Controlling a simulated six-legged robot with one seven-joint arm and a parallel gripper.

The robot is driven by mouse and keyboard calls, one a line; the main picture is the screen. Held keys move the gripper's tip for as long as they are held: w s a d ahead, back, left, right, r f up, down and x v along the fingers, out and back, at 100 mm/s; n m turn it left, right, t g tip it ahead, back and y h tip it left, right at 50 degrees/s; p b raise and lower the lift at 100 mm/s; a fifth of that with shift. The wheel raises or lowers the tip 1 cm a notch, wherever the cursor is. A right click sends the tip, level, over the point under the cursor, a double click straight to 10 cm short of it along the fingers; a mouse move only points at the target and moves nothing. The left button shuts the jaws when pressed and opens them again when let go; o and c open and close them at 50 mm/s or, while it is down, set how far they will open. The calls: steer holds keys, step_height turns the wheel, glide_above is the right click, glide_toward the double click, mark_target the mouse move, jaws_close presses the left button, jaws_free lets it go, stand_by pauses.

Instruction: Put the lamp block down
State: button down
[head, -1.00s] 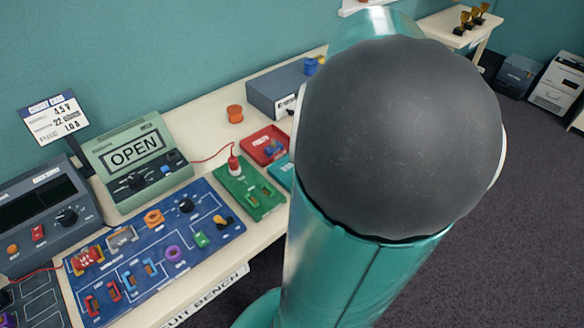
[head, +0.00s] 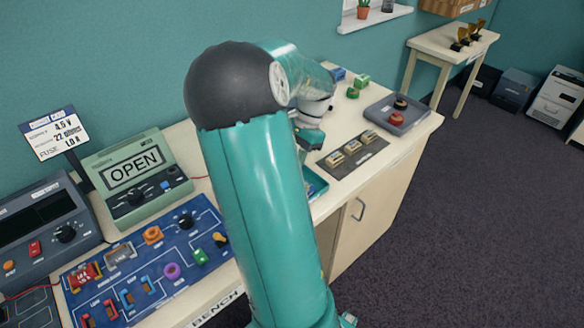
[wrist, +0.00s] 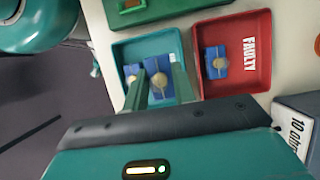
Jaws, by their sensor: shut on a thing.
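In the wrist view my gripper (wrist: 158,82) is shut on a lamp block (wrist: 157,66), a blue block with a pale round bulb. The held block is over or inside a teal tray (wrist: 119,50); I cannot tell whether it touches the tray floor. Another blue lamp block (wrist: 130,72) lies in the same tray, partly hidden by a finger. A third lamp block (wrist: 216,61) lies in the red tray (wrist: 262,78) marked FAULTY. In the head view my arm hides most of the teal tray (head: 316,186), and the fingertips cannot be made out.
The OPEN meter (head: 136,172) stands left.

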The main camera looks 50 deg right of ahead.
steer(key=shift+w+d+f, duration=0.15)
steer(key=shift+w+f, duration=0.1)
steer(key=shift+f, duration=0.25)
step_height(320, 180, down, 2)
steer(key=shift+w+f, duration=0.15)
steer(key=shift+f, duration=0.45)
steer(key=shift+f, duration=0.6)
steer(key=shift+d+f, duration=0.1)
steer(key=c, duration=1.1)
jaws_free()
steer(key=shift+c, duration=0.2)
steer(key=shift+w, duration=0.1)
steer(key=shift+w+r, duration=0.1)
steer(key=shift+r, duration=0.15)
